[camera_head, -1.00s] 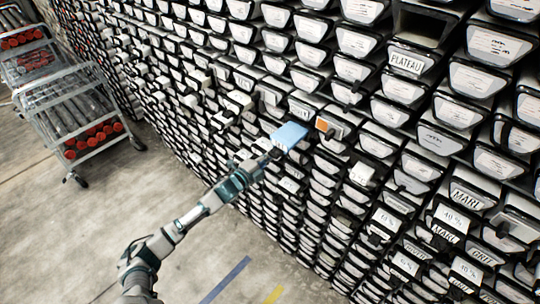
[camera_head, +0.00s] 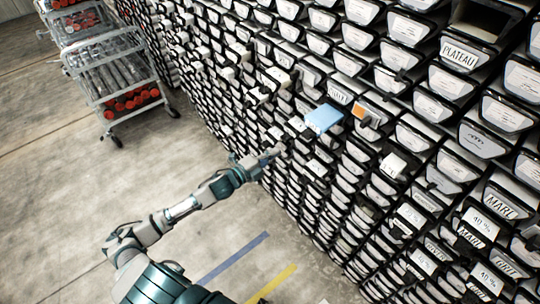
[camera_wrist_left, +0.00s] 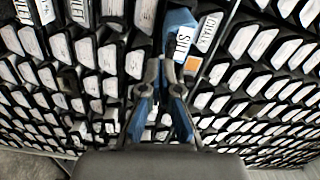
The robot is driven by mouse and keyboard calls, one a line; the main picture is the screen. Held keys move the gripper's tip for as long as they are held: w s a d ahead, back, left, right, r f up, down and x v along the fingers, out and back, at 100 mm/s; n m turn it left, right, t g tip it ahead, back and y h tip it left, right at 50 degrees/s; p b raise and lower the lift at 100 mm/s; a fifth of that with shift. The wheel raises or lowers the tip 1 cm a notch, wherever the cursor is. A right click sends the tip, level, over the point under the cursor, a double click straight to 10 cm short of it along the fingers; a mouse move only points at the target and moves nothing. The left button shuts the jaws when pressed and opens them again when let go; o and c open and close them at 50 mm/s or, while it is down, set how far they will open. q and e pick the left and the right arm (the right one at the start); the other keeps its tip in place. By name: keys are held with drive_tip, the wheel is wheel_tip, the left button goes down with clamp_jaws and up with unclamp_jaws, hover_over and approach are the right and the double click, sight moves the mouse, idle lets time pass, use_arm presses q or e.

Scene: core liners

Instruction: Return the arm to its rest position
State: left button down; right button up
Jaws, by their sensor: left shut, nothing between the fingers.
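My left arm reaches in from the lower left in the head view. Its gripper (camera_head: 274,152) is shut and empty, below and left of a blue liner front (camera_head: 322,118) that sticks out of the rack. The wrist view shows the two fingers (camera_wrist_left: 162,76) together, with the blue piece (camera_wrist_left: 180,22) and a SILT label beyond them. A gap between the fingertips and the blue liner shows in the head view. My right gripper is in neither view.
The rack (camera_head: 400,140) of labelled liners fills the right side. An orange-marked liner (camera_head: 362,116) juts out beside the blue one. A wheeled cart (camera_head: 112,75) with red-ended tubes stands at upper left.

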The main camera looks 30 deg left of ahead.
use_arm(q)
drive_tip(key=shift+v, duration=0.75)
